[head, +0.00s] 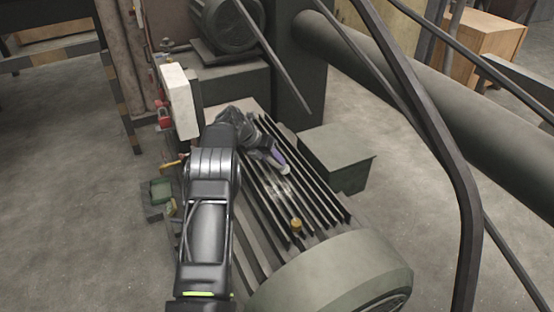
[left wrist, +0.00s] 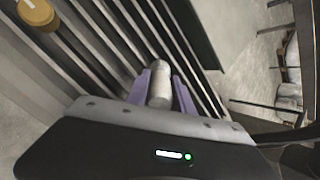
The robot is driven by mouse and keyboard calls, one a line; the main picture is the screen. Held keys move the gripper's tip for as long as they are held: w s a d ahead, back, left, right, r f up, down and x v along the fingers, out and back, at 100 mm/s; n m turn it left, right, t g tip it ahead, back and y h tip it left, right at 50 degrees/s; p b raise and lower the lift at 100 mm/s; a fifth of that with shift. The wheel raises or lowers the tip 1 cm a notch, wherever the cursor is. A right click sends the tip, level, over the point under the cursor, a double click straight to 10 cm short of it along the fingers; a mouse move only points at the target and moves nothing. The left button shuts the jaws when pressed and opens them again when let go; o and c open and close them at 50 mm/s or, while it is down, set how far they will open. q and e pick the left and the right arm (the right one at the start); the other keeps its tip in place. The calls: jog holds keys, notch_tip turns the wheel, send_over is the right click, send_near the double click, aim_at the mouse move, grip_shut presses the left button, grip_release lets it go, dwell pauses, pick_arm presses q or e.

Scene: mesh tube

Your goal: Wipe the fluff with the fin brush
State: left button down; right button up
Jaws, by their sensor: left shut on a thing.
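My left gripper (head: 277,158) has purple fingers and hangs over the dark cooling fins (head: 300,190) of the motor housing. In the left wrist view the same gripper (left wrist: 162,76) is shut on the fin brush (left wrist: 160,88), which shows as a pale, rounded cylinder between the fingers. In the head view the pale end of the brush (head: 285,169) peeks out at the fingertips. I cannot tell whether it touches the fins. The fluff (head: 281,189) is a whitish patch across several fins, just below the brush end in the head view. My right gripper is not in view.
A brass cap (head: 296,225) sticks up from the fins, and also shows in the left wrist view (left wrist: 38,13). A green-grey box (head: 338,155) stands right of the fins. A round motor cover (head: 330,275) lies in front. A dark railing (head: 440,130) crosses at right.

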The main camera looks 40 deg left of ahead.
pick_arm(q)
jog(key=shift+s+a, duration=0.35)
jog(key=shift+s, duration=0.3)
jog(key=shift+s+a, duration=0.3)
jog(key=shift+s, duration=0.35)
jog(key=shift+s+a, duration=0.1)
jog(key=shift+s+a, duration=0.4)
jog(key=shift+s, duration=0.4)
jog(key=shift+s+a, duration=0.4)
jog(key=shift+s, duration=0.35)
jog(key=shift+s+a, duration=0.45)
jog(key=shift+s, duration=0.4)
jog(key=shift+s+a, duration=0.4)
jog(key=shift+s, duration=0.4)
jog(key=shift+r, duration=0.1)
jog(key=shift+r, duration=2.95)
